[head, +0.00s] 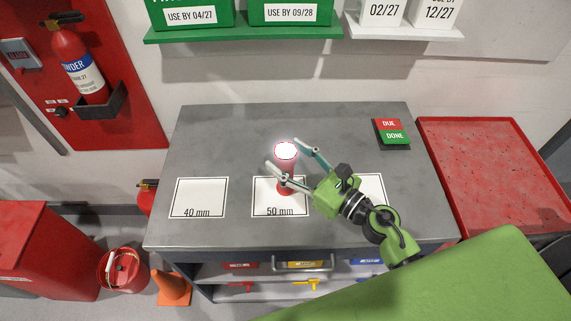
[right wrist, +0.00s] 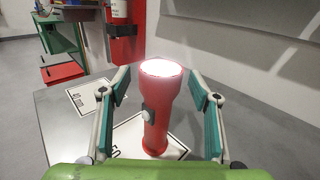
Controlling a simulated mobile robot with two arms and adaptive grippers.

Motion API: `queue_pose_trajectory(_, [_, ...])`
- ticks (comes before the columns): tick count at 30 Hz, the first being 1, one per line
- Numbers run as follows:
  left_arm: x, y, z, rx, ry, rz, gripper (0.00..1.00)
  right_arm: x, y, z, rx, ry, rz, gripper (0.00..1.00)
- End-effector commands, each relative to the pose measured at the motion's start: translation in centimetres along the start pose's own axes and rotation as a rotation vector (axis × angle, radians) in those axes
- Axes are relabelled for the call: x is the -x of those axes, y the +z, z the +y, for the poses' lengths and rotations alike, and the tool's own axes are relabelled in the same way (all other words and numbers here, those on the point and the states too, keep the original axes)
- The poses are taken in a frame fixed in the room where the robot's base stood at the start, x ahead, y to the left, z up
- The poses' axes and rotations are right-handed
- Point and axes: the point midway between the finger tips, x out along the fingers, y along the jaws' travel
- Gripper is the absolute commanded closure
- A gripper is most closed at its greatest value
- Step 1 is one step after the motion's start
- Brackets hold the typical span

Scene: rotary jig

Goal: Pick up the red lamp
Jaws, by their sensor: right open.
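The red lamp (head: 285,172) is a torch standing upright on the 50 mm card (head: 263,197) on the grey table, its lit face pointing up. It also shows in the right wrist view (right wrist: 159,112), with a grey button on its side. My right gripper (head: 287,153) is open, one finger on each side of the lamp. In the right wrist view my right gripper's fingers (right wrist: 160,84) stand apart from the lamp, with a gap on both sides. One finger hides part of the lamp in the head view. My left gripper is not in view.
A 40 mm card (head: 198,192) lies to the left, and another card (head: 372,186) is partly behind my right arm. A DUE/DONE block (head: 391,133) lies at the back right. A red tray (head: 500,165) is to the right. The back left of the table (head: 215,140) is clear.

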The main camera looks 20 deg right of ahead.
Motion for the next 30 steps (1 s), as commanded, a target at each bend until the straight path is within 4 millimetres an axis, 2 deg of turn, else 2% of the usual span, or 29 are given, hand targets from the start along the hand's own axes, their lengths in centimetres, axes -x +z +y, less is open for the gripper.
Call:
queue_pose_trajectory(4, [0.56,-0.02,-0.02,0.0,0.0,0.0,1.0,-1.11,0.13,-0.02,0.001,0.0,0.0,0.43])
queue_pose_trajectory(11, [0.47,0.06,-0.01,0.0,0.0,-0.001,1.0,-1.16,-0.03,0.0,0.001,0.0,0.0,0.43])
queue_pose_trajectory(15, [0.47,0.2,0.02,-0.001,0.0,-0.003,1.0,-1.15,-0.02,-0.01,0.001,0.0,0.0,0.79])
queue_pose_trajectory(17, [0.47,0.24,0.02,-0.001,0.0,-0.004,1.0,-1.14,-0.02,-0.01,0.0,0.0,0.0,0.95])
queue_pose_trajectory(18, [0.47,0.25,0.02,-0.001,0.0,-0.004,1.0,-1.14,-0.02,-0.01,0.0,0.0,0.0,1.0])
queue_pose_trajectory(26, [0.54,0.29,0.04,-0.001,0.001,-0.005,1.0,-1.14,0.14,-0.02,0.001,0.0,0.0,1.0])
queue_pose_trajectory(30, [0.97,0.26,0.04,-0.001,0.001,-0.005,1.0,-1.15,0.94,-0.02,0.001,0.0,-0.001,1.0])
